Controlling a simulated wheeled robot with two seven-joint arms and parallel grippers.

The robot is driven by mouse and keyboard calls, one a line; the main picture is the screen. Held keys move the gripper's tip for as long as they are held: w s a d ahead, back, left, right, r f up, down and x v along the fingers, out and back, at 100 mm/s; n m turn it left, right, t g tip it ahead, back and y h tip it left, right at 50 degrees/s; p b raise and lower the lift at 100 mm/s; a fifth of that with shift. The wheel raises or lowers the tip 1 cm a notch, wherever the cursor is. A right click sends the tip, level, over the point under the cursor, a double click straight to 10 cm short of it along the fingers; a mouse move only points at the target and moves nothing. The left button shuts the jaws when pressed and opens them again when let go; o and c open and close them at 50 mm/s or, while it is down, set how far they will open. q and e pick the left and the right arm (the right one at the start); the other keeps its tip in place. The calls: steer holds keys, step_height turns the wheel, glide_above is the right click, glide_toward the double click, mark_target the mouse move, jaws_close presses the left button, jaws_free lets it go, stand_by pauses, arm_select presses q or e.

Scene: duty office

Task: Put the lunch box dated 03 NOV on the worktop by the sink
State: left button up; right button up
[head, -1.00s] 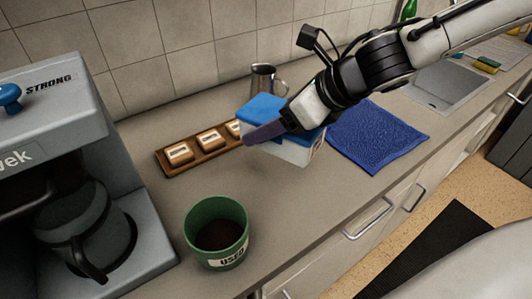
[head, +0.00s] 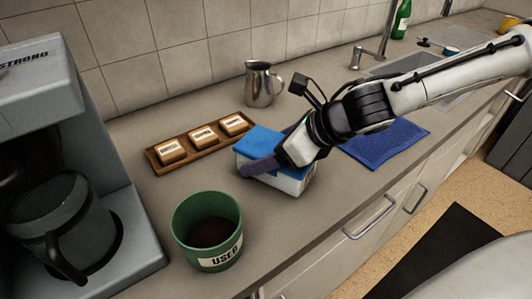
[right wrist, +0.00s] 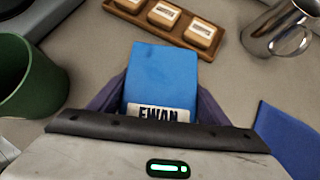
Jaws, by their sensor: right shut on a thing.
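The lunch box (head: 262,139) has a blue lid and a white body. My right gripper (head: 268,153) is shut on it, one finger along each side. The box is low over the grey worktop (head: 285,218); I cannot tell if its base touches. In the right wrist view the lid (right wrist: 160,75) carries a label reading "EWAN"; no date shows. The sink (head: 440,68) is at the upper right, partly behind my right arm. My left gripper is not in view.
A wooden tray (head: 158,165) of labelled blocks lies behind the box. A steel jug (head: 261,84) stands near the wall. A green "USED" tub (head: 207,225) and a coffee machine (head: 130,225) stand left. A blue cloth (head: 385,145) lies right, towards the sink.

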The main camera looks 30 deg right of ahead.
steer(key=shift+f, duration=0.15)
steer(key=o, duration=1.3)
steer(key=shift+o, duration=0.2)
steer(key=shift+d+r, duration=0.1)
steer(key=shift+r, duration=0.3)
steer(key=p+v, duration=0.6)
steer(key=v, duration=0.3)
steer(key=shift+s+r, duration=0.2)
steer(key=shift+r, duration=0.15)
steer(key=shift+s+d+r+p, duration=0.4)
steer(key=shift+s+d+r, duration=0.1)
steer(key=shift+s, duration=0.2)
